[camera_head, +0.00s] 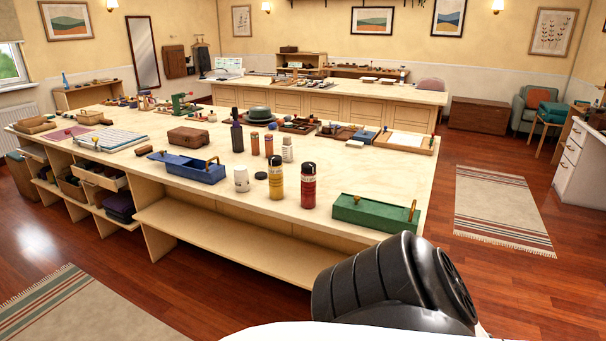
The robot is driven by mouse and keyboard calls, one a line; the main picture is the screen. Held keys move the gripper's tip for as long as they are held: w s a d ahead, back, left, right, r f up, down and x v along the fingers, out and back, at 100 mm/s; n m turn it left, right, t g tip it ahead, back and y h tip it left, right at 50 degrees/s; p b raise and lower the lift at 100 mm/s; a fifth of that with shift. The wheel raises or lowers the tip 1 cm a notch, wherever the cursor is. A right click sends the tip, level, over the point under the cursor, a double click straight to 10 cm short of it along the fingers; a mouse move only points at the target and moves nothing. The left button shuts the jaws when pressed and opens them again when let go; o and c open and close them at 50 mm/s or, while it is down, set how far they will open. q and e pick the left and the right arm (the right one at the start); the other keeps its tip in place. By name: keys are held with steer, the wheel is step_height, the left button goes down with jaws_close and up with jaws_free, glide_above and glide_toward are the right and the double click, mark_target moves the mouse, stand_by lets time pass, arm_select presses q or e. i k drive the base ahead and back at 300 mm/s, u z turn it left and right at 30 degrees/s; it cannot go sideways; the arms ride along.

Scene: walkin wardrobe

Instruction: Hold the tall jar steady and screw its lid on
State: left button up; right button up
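Several jars and bottles stand upright near the front edge of the island top. A white jar (241,179) shows no dark cap. A flat dark disc (261,176), which looks like a loose lid, lies just right of it. A tall yellow jar (277,181) with a dark top and a tall red jar (308,188) with a dark top stand further right. I cannot tell for certain which one is the task's tall jar. Neither of my grippers is in view; only a black link of my own arm shows at the bottom right.
A blue tray (192,170) with a brass handle lies left of the jars, a green box (375,213) right of them. Smaller bottles (287,149) and a dark tall bottle (237,136) stand behind.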

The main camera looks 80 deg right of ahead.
mark_target(241, 172)
steer(key=z, duration=2.05)
steer(key=i, duration=1.65)
steer(key=u, duration=0.05)
